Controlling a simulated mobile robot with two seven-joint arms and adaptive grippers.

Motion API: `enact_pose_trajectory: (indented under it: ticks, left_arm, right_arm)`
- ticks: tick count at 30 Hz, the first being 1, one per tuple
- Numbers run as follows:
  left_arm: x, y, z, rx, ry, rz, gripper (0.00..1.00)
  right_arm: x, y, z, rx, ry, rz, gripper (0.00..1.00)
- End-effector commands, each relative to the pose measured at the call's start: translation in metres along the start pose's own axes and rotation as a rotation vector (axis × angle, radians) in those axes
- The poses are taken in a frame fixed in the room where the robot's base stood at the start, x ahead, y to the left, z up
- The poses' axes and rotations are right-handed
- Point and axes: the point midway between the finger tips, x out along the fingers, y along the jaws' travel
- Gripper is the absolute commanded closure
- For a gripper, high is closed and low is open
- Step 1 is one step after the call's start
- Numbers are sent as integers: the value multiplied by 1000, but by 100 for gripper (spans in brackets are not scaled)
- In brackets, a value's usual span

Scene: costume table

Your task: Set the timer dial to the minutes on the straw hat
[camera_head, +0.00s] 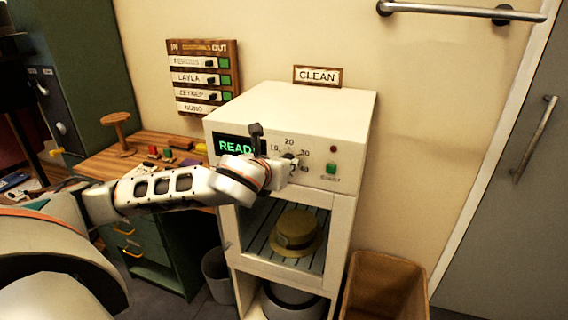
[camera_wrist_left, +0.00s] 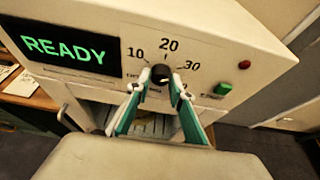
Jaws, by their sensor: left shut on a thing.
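The timer dial (camera_wrist_left: 160,73) is a dark round knob on the white cabinet's front panel, with 10, 20 and 30 printed around it. My left gripper (camera_wrist_left: 161,86) is shut on the dial, one finger on each side; in the head view the gripper (camera_head: 287,166) partly covers the dial. The dial's exact pointing direction is hard to tell. The straw hat (camera_head: 299,226) is yellow with a band and sits on the rack inside the cabinet, below the panel. No number on it is readable. My right gripper is not in view.
The display (camera_head: 236,146) reads READY in green. A green button (camera_head: 331,167) and a red light (camera_head: 333,149) are right of the dial. A wooden desk (camera_head: 104,162) is at left, a brown bin (camera_head: 385,287) at lower right.

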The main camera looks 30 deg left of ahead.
Motion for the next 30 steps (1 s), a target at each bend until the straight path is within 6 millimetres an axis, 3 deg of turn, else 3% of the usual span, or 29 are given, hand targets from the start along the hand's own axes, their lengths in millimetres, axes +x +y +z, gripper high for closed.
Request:
enact_pose_trajectory:
  ticks: [15, 16, 18, 30]
  left_arm:
    - [0, 0, 0, 17, 0, 8, 100]
    - [0, 0, 0, 17, 0, 8, 73]
    - [0, 0, 0, 17, 0, 8, 62]
    - [-2, 0, 5, 16, -1, 7, 62]
  right_arm:
    - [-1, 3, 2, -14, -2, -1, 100]
    - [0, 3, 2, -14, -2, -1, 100]
    - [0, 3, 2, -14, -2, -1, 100]
    - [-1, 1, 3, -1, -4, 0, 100]
